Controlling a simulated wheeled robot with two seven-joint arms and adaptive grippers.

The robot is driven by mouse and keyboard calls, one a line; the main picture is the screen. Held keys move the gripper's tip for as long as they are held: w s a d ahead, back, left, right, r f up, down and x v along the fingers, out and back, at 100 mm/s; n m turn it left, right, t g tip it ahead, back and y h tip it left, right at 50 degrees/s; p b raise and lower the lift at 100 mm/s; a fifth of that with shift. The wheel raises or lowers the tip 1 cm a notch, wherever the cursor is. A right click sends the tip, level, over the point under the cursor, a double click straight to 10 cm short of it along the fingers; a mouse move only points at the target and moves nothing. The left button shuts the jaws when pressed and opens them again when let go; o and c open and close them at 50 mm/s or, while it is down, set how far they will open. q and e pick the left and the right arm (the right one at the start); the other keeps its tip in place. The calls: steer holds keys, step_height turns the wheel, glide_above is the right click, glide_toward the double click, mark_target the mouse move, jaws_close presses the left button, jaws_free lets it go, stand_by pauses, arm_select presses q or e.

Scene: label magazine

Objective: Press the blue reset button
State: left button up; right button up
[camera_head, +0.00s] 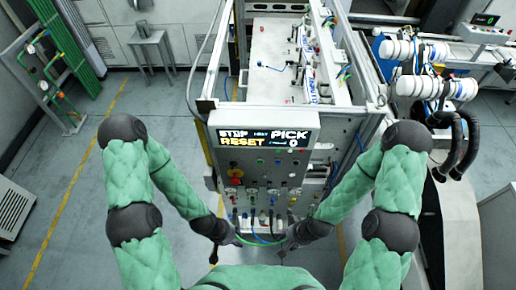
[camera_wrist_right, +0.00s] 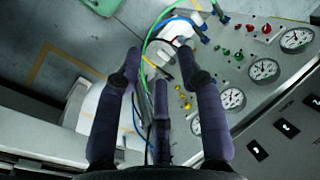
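I cannot tell for sure which is the blue reset button; small blue parts show among the cables at the panel's lower edge. My right gripper (camera_head: 284,248) is low at the panel's right side. In the right wrist view its dark fingers (camera_wrist_right: 160,68) are spread and empty, facing green and blue cables. My left gripper (camera_head: 213,256) is low at the panel's left side; its fingers are too small to read.
A red knob (camera_head: 236,172) sits on the panel's left. The right wrist view shows gauges (camera_wrist_right: 263,70) and red, green and yellow knobs right of the fingers. White rollers (camera_head: 437,87) stand at the right. The floor left of the panel is clear.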

steer(key=shift+c, duration=0.3)
jaws_close()
stand_by(1.0)
